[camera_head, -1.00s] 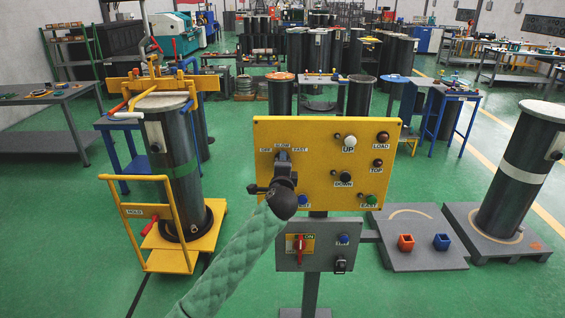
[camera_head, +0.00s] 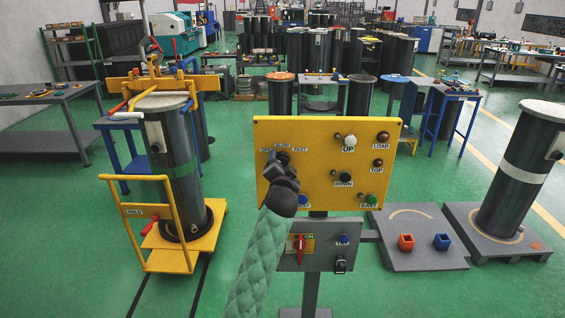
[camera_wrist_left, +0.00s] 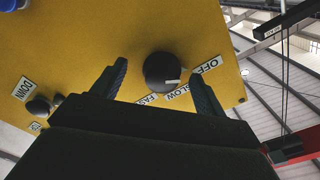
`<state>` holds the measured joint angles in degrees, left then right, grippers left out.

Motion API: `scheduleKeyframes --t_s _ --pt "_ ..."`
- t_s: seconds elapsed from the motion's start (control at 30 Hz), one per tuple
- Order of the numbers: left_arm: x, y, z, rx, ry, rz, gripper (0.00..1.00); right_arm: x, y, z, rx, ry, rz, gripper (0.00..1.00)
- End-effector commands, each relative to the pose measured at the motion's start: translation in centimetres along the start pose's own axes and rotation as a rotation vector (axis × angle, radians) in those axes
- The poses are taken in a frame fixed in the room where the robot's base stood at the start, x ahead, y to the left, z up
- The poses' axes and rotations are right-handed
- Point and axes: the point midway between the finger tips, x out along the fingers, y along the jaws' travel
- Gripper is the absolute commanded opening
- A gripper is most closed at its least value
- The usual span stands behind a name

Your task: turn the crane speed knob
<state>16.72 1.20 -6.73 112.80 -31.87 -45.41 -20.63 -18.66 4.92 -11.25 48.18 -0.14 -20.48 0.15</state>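The crane speed knob (camera_wrist_left: 161,70) is a round black knob with a white pointer mark on the yellow panel (camera_head: 330,196). In the left wrist view the mark points between the OFF and SLOW labels; the FAST label is beside SLOW. My left gripper (camera_wrist_left: 158,68) is open, one finger on each side of the knob, with gaps showing between fingers and knob. In the head view my left gripper (camera_head: 283,170) is in front of the panel's upper left, just below the labels, and largely hides the knob. My right gripper is not in view.
The panel also bears the UP button (camera_head: 349,141), DOWN button (camera_head: 345,177) and LOAD lamp (camera_head: 383,136). A grey box (camera_head: 322,258) with a red switch (camera_head: 299,246) sits below. A yellow cart (camera_head: 180,246) with a dark cylinder stands at left.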

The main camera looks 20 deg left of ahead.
Motion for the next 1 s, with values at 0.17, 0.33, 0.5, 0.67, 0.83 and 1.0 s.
scheduleKeyframes --t_s 0.17,0.33,0.5,0.67,0.83,1.0 --pt "0.0 -0.1 -0.1 0.001 0.001 -0.001 0.74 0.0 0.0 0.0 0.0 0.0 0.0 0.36" --pt "-0.3 -0.1 -0.1 0.002 0.002 -0.001 0.74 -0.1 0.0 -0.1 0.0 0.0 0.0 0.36" --pt "-1.4 -0.1 -0.1 0.002 0.001 -0.001 0.74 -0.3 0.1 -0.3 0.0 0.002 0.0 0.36" --pt "-2.4 -0.1 -0.1 0.002 0.002 -0.001 0.74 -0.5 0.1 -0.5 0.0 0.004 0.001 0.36" --pt "-3.5 -0.1 -0.1 0.002 0.002 -0.001 0.74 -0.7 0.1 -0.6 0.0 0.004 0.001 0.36" --pt "-4.6 -0.1 -0.1 0.003 0.002 -0.001 0.74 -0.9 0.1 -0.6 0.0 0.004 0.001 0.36"
